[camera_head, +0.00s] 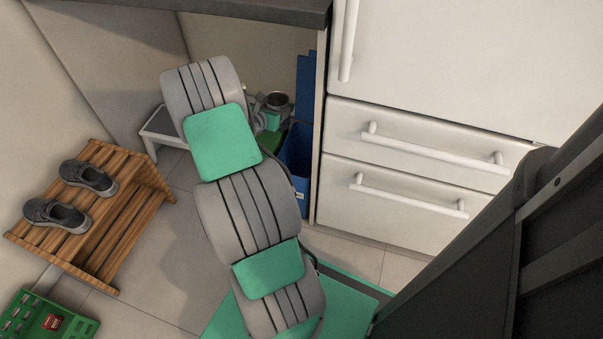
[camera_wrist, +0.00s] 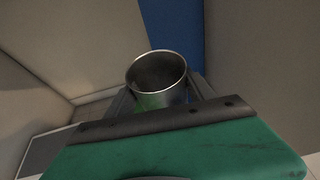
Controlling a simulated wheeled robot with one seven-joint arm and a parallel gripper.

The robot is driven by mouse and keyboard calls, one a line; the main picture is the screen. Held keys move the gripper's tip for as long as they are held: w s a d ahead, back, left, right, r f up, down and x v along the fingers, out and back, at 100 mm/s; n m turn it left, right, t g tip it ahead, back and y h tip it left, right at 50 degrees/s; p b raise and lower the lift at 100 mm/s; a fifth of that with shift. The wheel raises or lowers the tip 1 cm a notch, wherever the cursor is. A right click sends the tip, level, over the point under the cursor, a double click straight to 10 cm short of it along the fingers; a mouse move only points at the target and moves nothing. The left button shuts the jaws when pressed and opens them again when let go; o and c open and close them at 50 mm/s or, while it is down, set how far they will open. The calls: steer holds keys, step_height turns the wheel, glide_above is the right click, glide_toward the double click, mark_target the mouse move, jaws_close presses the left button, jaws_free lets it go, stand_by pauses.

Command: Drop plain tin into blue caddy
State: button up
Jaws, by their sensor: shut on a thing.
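The plain tin (camera_wrist: 157,78) is a bare metal, open-topped cup. In the wrist view it sits upright between the fingers of my gripper (camera_wrist: 160,92), which is shut on it. In the head view the tin (camera_head: 278,101) is held up under the counter, at the far end of my arm. The blue caddy (camera_head: 297,158) stands on the floor below and slightly right of it, against the cabinet side, partly hidden by my arm. A tall blue panel (camera_head: 305,85) rises behind it and shows behind the tin in the wrist view (camera_wrist: 172,35).
A dark green container (camera_head: 270,143) is partly visible left of the caddy. A white step stool (camera_head: 160,128) stands left of my arm. White drawers (camera_head: 420,165) are to the right. A wooden rack (camera_head: 120,215) with grey shoes and a green crate (camera_head: 45,318) are at left.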

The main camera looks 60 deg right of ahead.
steer(key=s+d+f+m+g+b, duration=0.1)
steer(key=s+d+f+b, duration=0.3)
steer(key=s+f, duration=0.4)
step_height(320, 180, down, 3)
steer(key=shift+s+d+r+m+g+b, duration=0.15)
steer(key=shift+d+m+g+b, duration=0.2)
steer(key=shift+g+b, duration=0.3)
steer(key=shift+a, duration=0.1)
steer(key=o, duration=1.4)
steer(key=shift+o, duration=0.2)
steer(key=shift+a, duration=0.1)
steer(key=p+v, duration=0.3)
steer(key=v, duration=0.4)
steer(key=shift+a+r, duration=0.15)
steer(key=shift+a, duration=0.15)
